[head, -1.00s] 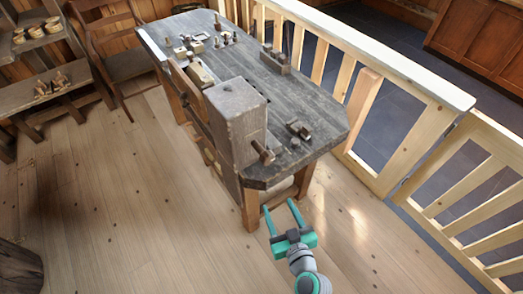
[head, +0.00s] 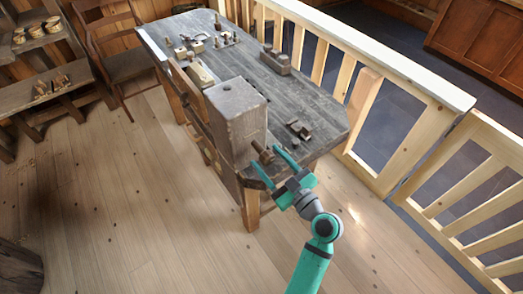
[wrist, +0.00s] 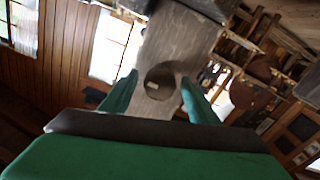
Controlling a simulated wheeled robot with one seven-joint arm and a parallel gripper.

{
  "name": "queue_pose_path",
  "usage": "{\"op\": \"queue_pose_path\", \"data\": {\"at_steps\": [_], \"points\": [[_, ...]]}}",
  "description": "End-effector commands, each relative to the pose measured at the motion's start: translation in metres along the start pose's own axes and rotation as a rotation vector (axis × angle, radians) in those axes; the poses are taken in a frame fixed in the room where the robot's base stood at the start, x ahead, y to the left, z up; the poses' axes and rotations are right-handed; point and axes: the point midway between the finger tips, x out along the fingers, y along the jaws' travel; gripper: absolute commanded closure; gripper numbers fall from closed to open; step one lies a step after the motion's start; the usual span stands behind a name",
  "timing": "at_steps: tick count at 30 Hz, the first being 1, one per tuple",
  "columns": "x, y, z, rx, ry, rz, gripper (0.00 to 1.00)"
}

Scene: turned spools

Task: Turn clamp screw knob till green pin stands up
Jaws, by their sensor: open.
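The clamp screw knob (head: 262,152) is a brown wooden knob on the front of the large wooden block (head: 236,110) at the bench's near end. In the wrist view the knob (wrist: 160,80) is a dark round face with a small pale mark on it. My gripper (head: 266,158) is open, one teal finger on each side of the knob. In the wrist view the fingers (wrist: 160,88) also flank it; I cannot tell whether they touch it. I cannot make out a green pin in either view.
The grey workbench (head: 298,92) carries a small wooden tool (head: 299,129) right of the block and several tools farther back. A pale railing (head: 345,75) runs along its right side. A chair (head: 112,50) and shelves (head: 45,70) stand at left. The floor in front is clear.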

Motion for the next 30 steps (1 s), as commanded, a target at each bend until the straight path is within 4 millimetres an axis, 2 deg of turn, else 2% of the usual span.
{"op": "queue_pose_path", "data": {"at_steps": [3, 9, 20, 21, 26, 30], "points": [[0.02, -0.001, -0.001, -0.001, 0.001, -0.002, 0.45], [0.039, 0.0, 0.0, 0.0, 0.0, 0.0, 0.45], [0.044, 0.0, 0.0, 0.0, -0.001, 0.001, 0.45], [0.044, 0.0, 0.0, 0.0, -0.001, 0.001, 0.5], [0.043, 0.0, 0.0, 0.0, -0.001, 0.001, 0.86], [0.043, 0.0, 0.001, 0.002, -0.001, 0.001, 0.86]]}}
